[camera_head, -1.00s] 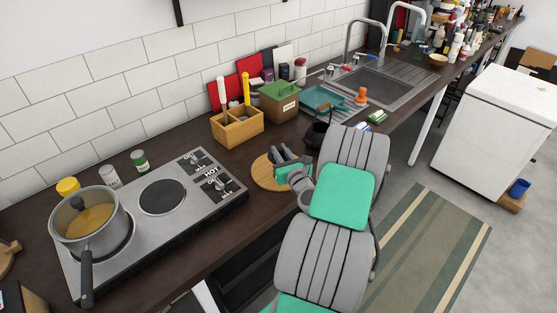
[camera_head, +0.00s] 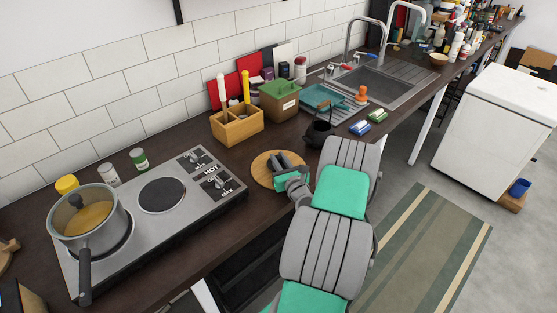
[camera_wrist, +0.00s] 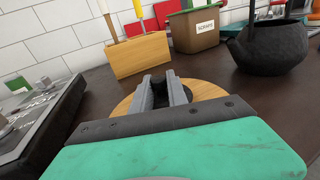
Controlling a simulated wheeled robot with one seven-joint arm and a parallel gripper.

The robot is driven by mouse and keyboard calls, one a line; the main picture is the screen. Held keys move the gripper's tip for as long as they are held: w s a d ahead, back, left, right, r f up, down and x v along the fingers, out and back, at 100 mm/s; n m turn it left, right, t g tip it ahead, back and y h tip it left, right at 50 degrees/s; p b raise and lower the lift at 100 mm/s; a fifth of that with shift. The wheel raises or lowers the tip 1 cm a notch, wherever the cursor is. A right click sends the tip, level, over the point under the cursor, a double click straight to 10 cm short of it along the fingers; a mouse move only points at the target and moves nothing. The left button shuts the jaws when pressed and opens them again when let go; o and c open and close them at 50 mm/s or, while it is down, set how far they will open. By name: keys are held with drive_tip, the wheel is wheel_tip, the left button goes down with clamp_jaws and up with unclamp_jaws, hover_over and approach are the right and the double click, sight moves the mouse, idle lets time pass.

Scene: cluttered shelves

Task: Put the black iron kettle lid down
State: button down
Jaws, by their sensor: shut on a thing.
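The black iron kettle lid (camera_wrist: 159,82) is mostly hidden; a dark piece of it shows between the grey fingers in the wrist view. My gripper (camera_wrist: 164,92) is shut on it, low over the round wooden board (camera_wrist: 121,107). In the head view my gripper (camera_head: 280,160) is over the same board (camera_head: 262,173), between the stove and the black iron kettle (camera_head: 318,134). The kettle stands upright on the counter to the right of the board, apart from my gripper; it also shows in the wrist view (camera_wrist: 272,46). I cannot tell whether the lid touches the board.
A wooden caddy (camera_head: 238,127) and a green-topped box (camera_head: 280,101) stand behind the board. The stove (camera_head: 215,192) with a pot (camera_head: 88,215) is at left. Sponges (camera_head: 359,128) and the sink (camera_head: 385,88) are at right. Dark counter is bare around the board.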

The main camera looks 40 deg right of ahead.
drive_tip(key=c, duration=1.3)
unclamp_jaws()
drive_tip(key=shift+f, duration=0.2)
drive_tip(key=shift+r, duration=0.15)
drive_tip(key=shift+r+p, duration=0.45)
drive_tip(key=shift+p, duration=0.05)
drive_tip(key=b+v, duration=0.3)
drive_tip(key=v, duration=0.8)
drive_tip(key=shift+d, duration=0.15)
drive_tip(key=shift+s+a+r, duration=0.2)
drive_tip(key=shift+s+a, duration=0.1)
drive_tip(key=shift+s, duration=0.2)
